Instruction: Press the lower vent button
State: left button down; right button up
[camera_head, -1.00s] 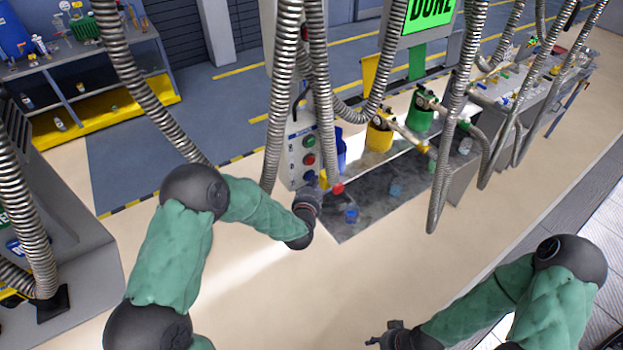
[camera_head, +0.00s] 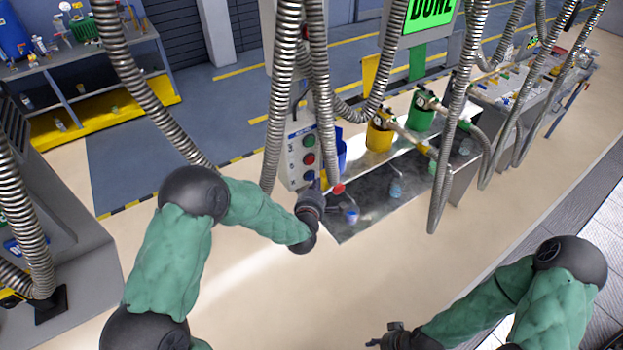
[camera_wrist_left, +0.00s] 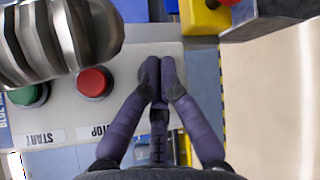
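A white button panel (camera_head: 296,166) stands left of the metal table. It carries a green button (camera_head: 309,141), a red button (camera_head: 309,159) and a blue button (camera_head: 309,175) in a column. In the left wrist view, the green START button (camera_wrist_left: 30,95) and red STOP button (camera_wrist_left: 94,82) lie left of my fingers. My left gripper (camera_wrist_left: 160,66) is shut and empty, its fingertips together over the panel beside the red button, hiding most of what is under them. Contact cannot be told. My right gripper (camera_head: 385,337) is low in the head view, its fingers unclear.
Ribbed metal hoses (camera_head: 322,110) hang around the panel; one (camera_wrist_left: 65,35) crosses the left wrist view above the buttons. The metal table (camera_head: 385,200) holds a yellow container (camera_head: 378,138) and a green container (camera_head: 420,115). A green screen (camera_head: 430,12) reads DONE.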

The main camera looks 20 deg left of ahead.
pick_arm(q)
jog(key=shift+d, duration=0.1)
jog(key=s+d, duration=0.1)
jog(key=d, duration=0.1)
jog(key=s+d, duration=0.2)
jog(key=shift+s+b, duration=0.1)
jog(key=shift+b, duration=0.2)
dwell(0.4)
jog(key=shift+f, duration=0.1)
dwell(0.5)
jog(key=s+d+f+m+g+h+b, duration=0.1)
jog(key=s+f+m+g+b, duration=0.2)
jog(key=f, duration=0.6)
jog(key=s+d+f+m+g+h+b, duration=0.1)
jog(key=s+f+m+g+b, duration=0.3)
jog(key=f, duration=0.6)
jog(key=s+d+f+m+h+b, duration=0.1)
jog(key=s+f+m+h+b, duration=0.25)
jog(key=f, duration=0.55)
jog(key=s+d+f+m+g+b, duration=0.3)
jog(key=s+f+m+g+b, duration=0.4)
jog(key=s+f, duration=1.2)
jog(key=f+m+b, duration=0.1)
jog(key=m+b, duration=0.3)
jog(key=m, duration=0.2)
jog(key=shift+g+h, duration=0.35)
jog(key=shift+g, duration=0.05)
